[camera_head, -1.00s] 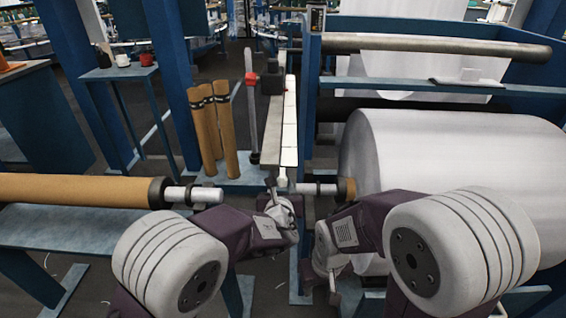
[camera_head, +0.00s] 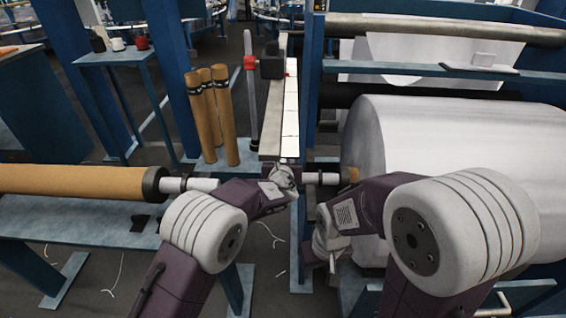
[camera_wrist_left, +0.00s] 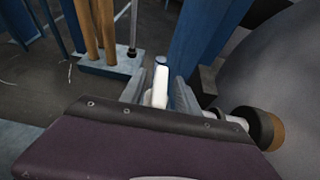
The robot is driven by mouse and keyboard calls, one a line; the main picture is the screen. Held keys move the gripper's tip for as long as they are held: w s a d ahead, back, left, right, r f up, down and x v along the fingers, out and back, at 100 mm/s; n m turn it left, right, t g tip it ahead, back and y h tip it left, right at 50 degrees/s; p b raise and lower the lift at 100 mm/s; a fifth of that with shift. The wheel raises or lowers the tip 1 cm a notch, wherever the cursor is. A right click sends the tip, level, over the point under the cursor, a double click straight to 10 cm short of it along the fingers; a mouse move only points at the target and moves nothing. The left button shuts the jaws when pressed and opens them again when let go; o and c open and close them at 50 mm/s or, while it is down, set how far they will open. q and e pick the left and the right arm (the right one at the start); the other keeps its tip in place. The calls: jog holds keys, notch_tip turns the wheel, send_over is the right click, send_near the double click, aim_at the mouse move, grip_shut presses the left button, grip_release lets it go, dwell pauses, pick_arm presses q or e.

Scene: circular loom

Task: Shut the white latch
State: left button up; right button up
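The white latch (camera_wrist_left: 160,86) shows in the left wrist view as a narrow white bar standing between the two grey fingers of my left gripper (camera_wrist_left: 160,95). The fingers are apart, with a gap beside the bar; contact cannot be made out. In the head view my left gripper (camera_head: 286,180) is at the near end of the long white-topped beam, and it hides most of the latch there. My right gripper (camera_head: 322,262) hangs low, right of the left one and away from the latch. Its fingers are too small and shaded to read.
A brown roll (camera_head: 75,181) on a shaft lies at left, and a big white roll (camera_head: 455,140) fills the right. A blue post (camera_head: 309,90) stands just beyond the grippers. Several brown tubes (camera_head: 222,115) stand behind. A side table (camera_head: 110,55) holds cups.

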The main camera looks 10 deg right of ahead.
pick_arm(q)
jog(key=shift+c, duration=0.4)
grip_shut()
dwell(1.0)
